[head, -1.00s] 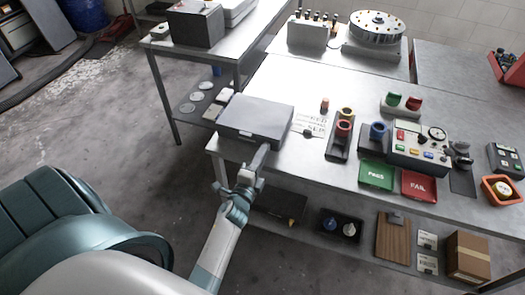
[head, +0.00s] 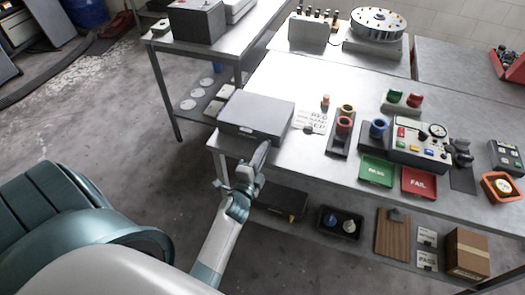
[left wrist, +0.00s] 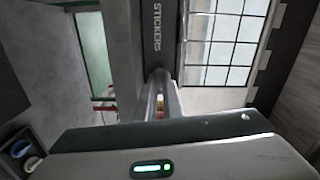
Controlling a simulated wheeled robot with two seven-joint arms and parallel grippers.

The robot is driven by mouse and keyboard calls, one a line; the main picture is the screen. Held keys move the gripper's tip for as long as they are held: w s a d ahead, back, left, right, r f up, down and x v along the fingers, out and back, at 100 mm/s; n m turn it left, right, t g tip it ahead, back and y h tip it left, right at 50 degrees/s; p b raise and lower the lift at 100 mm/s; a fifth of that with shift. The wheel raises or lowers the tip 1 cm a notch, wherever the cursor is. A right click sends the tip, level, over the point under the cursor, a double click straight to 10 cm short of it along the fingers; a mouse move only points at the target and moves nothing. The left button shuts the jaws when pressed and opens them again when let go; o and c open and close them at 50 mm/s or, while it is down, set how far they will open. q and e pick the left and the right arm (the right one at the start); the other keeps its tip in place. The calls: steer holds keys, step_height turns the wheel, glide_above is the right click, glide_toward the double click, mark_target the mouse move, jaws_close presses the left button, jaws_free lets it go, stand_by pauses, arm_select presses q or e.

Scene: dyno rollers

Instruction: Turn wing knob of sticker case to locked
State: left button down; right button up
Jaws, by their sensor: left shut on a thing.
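The sticker case (head: 258,112) is a grey, flat box on the left end of the steel table. Its dark front with the word STICKERS shows in the left wrist view (left wrist: 157,30). My left gripper (head: 263,150) is at the front face of the case, its fingers pointing at it. In the left wrist view the fingers (left wrist: 160,92) are close together against the front. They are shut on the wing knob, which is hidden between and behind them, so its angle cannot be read. My right gripper is not in view.
Right of the case lie a lettered sheet (head: 314,121) and a dark holder with coloured rings (head: 341,140). Green PASS (head: 376,171) and red FAIL (head: 419,183) trays lie near the front edge. A lower shelf holds a black bin (head: 340,222). Floor left of the table is clear.

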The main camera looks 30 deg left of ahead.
arm_select(q)
steer(key=n, duration=0.4)
steer(key=shift+p, duration=0.3)
steer(key=n, duration=0.4)
steer(key=shift+r+n+p, duration=0.1)
steer(key=shift+n+p, duration=0.25)
steer(key=shift+n, duration=0.05)
steer(key=n, duration=0.3)
steer(key=shift+n+p, duration=0.3)
steer(key=shift+n, duration=2)
steer(key=c, duration=2.2)
jaws_free()
steer(key=shift+s, duration=0.1)
